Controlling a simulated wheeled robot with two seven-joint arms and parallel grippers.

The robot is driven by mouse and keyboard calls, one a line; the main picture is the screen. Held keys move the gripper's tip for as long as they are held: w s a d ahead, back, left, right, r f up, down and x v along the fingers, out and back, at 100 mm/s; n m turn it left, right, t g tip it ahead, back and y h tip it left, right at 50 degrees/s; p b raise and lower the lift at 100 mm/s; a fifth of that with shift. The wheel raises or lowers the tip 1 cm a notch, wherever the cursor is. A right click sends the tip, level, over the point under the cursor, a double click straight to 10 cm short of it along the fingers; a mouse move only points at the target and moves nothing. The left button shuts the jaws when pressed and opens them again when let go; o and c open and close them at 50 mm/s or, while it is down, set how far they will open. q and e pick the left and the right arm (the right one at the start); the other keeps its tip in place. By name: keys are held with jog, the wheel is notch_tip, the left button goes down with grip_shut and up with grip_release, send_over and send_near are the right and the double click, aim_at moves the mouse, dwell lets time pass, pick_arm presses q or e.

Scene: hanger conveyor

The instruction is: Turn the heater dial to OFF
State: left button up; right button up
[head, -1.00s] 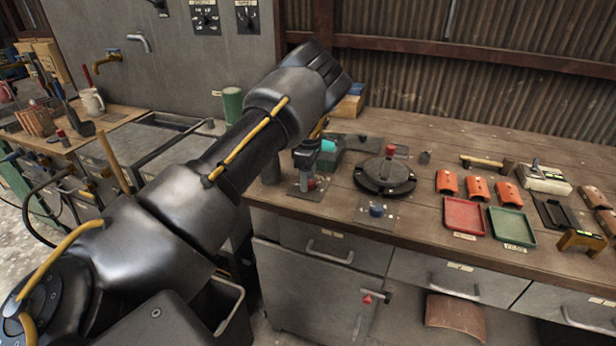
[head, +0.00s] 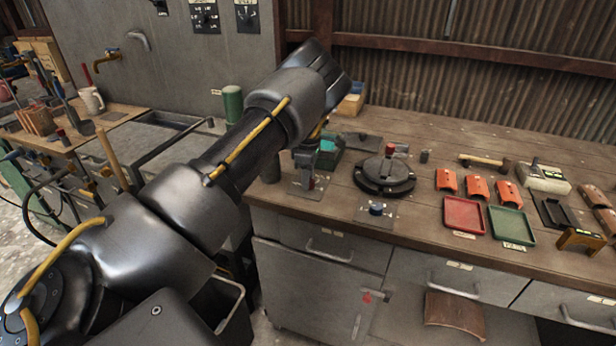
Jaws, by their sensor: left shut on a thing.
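My left arm reaches over the bench from the left, and its gripper (head: 307,178) points down at the near left part of the bench top. It is shut on a small red dial (head: 311,184) that sits on a flat grey plate (head: 300,192). The fingers cover most of the dial, so its pointer and any OFF mark cannot be read. My right gripper is not in view.
Farther right are orange curved pieces (head: 477,187), a red tray (head: 464,215) and a green tray (head: 508,222). A green cylinder (head: 233,104) stands behind my arm.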

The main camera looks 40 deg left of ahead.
pick_arm(q)
jog(key=n+p, duration=0.1)
jog(key=n, duration=0.1)
jog(key=shift+r+n, duration=0.1)
jog(key=shift+n, duration=0.7)
jog(key=n+p, duration=0.1)
jog(key=n, duration=0.2)
jog(key=shift+s+n, duration=0.1)
jog(key=shift+n, duration=0.3)
jog(key=n, duration=0.3)
jog(key=shift+n, duration=0.3)
jog(key=n, duration=0.4)
jog(key=shift+t+p, duration=0.3)
jog(key=shift+t, duration=0.1)
jog(key=n, duration=0.4)
jog(key=shift+d, duration=0.1)
jog(key=n, duration=0.4)
jog(key=shift+d, duration=0.1)
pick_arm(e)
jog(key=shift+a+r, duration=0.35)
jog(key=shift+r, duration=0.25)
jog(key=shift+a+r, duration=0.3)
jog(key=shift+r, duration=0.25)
pick_arm(q)
jog(key=shift+n, duration=0.4)
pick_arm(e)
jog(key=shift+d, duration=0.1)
